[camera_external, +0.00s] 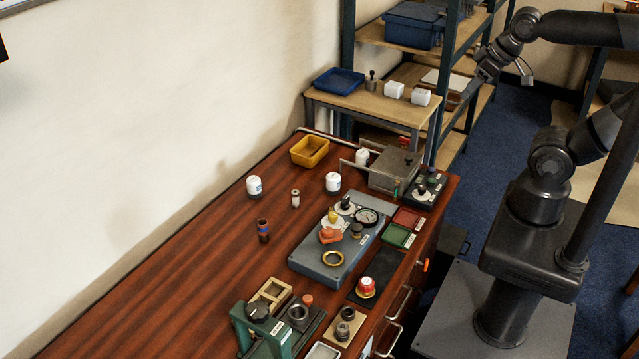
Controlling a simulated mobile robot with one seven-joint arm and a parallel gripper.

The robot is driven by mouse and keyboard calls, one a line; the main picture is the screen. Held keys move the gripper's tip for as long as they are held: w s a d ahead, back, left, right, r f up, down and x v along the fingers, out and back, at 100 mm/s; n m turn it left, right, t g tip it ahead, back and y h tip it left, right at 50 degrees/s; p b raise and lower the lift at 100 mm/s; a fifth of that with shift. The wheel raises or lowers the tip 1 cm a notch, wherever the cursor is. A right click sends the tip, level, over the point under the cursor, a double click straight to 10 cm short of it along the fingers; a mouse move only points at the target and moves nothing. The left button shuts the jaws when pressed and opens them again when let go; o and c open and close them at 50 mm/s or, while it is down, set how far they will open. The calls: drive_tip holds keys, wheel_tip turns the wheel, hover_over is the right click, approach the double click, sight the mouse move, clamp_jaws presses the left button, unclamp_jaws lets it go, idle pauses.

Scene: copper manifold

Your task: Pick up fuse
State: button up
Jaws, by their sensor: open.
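A small pale cylinder with darker ends (295,198), which looks like the fuse, stands upright on the brown wooden workbench (190,265). My gripper (488,72) is open, up at the top right in front of the shelving, far from both cylinders. Its fingers are small in this view, and I see nothing held between them.
White jars (254,186) and (333,182) flank the pale cylinder. A yellow tray (310,151) lies behind. A grey panel with gauge and knobs (315,265) is to the right. A green press (262,332) stands in front. The bench's left side is clear.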

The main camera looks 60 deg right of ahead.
drive_tip(key=shift+w, duration=0.1)
idle(0.6)
drive_tip(key=n+g, duration=0.1)
drive_tip(key=g, duration=0.5)
hover_over(294, 192)
wheel_tip(294, 192, down, 27)
drive_tip(key=shift+w+r, duration=0.1)
drive_tip(key=shift+r, duration=0.05)
drive_tip(key=shift+a+f, duration=0.1)
drive_tip(key=shift+f, duration=0.55)
wheel_tip(294, 192, down, 10)
drive_tip(key=shift+f, duration=0.1)
drive_tip(key=shift+c, duration=0.3)
